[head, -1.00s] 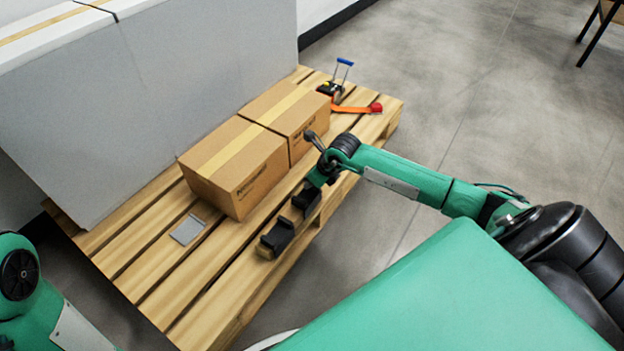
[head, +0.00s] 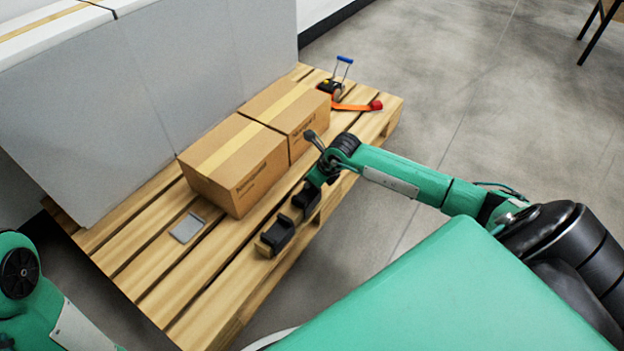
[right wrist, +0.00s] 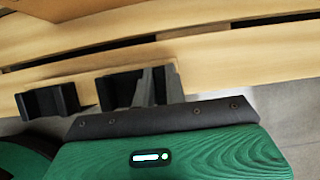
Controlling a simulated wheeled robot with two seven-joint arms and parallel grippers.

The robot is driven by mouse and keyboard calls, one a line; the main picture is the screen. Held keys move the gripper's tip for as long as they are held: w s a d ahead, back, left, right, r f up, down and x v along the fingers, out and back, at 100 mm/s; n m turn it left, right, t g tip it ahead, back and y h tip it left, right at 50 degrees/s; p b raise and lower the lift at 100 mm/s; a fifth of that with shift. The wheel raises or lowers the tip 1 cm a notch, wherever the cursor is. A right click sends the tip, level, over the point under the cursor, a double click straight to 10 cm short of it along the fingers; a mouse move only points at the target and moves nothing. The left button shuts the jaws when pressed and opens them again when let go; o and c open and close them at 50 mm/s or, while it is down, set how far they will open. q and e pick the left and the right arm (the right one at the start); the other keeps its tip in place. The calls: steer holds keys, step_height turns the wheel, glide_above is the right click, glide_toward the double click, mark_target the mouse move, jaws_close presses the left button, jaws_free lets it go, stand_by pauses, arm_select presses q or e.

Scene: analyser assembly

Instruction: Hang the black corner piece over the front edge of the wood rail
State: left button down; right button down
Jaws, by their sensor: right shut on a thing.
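My right gripper (head: 316,187) reaches down to the front edge of the pallet and is shut on a black corner piece (head: 304,202). In the right wrist view this held piece (right wrist: 118,89) lies against a grey finger, at the front edge of the wood rail (right wrist: 215,77). I cannot tell whether it rests fully on the rail, as the gripper partly hides it. A second black corner piece (head: 277,236) sits over the same rail's edge, to the left; it also shows in the right wrist view (right wrist: 48,101). My left gripper is not in view.
Two taped cardboard boxes (head: 236,167) stand on the pallet (head: 196,270) just behind the corner pieces. A grey flat plate (head: 187,228) lies to their left. A tall grey-white block (head: 190,75) stands behind. An orange strap (head: 352,107) with a ratchet lies at the far end.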

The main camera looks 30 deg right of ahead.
stand_by(0.3)
steer(key=c, duration=1.4)
jaws_free()
steer(key=shift+o, duration=0.2)
